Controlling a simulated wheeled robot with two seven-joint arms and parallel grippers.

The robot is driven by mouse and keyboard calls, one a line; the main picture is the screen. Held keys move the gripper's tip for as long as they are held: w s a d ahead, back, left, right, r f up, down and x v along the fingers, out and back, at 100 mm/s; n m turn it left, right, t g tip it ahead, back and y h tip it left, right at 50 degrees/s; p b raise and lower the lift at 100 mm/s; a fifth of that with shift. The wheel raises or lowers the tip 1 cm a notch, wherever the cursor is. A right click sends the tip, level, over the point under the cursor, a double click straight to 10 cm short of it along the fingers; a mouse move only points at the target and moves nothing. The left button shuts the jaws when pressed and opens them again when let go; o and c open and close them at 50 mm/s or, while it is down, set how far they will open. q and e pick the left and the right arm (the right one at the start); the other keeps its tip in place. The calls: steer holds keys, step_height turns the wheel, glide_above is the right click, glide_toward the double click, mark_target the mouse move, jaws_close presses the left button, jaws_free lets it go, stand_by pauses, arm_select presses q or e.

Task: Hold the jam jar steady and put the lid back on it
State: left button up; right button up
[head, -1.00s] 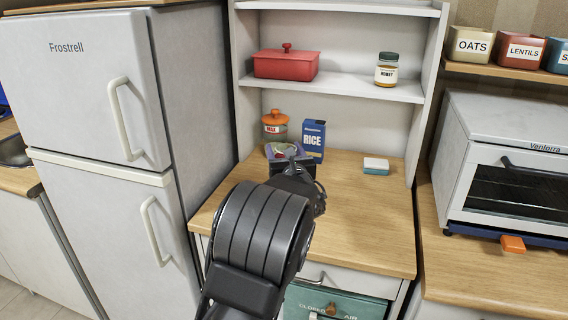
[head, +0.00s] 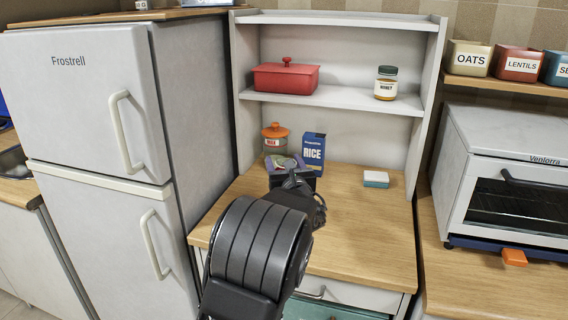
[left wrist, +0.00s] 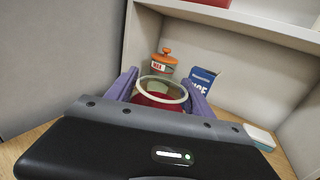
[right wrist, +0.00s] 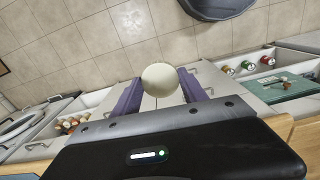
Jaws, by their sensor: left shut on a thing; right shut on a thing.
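My left gripper (left wrist: 163,78) is shut on the jam jar (left wrist: 152,101), which shows red between its purple fingers in the left wrist view. The jar is upright with its pale rim uncovered. In the head view my left gripper (head: 294,176) is at the wooden counter in front of the shelf unit, and it and its arm hide most of the jar. My right gripper (right wrist: 159,76) is shut on a round cream lid (right wrist: 160,80) in the right wrist view, above the floor and away from the jar. My right gripper is outside the head view.
An orange-lidded jar (head: 276,138) and a blue rice box (head: 313,152) stand behind the left gripper. A white and teal block (head: 376,179) lies to the right on the counter (head: 370,225). Its front right is clear. A fridge (head: 90,110) stands left, an oven (head: 510,190) right.

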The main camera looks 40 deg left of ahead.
arm_select(q)
jaws_close()
stand_by(0.5)
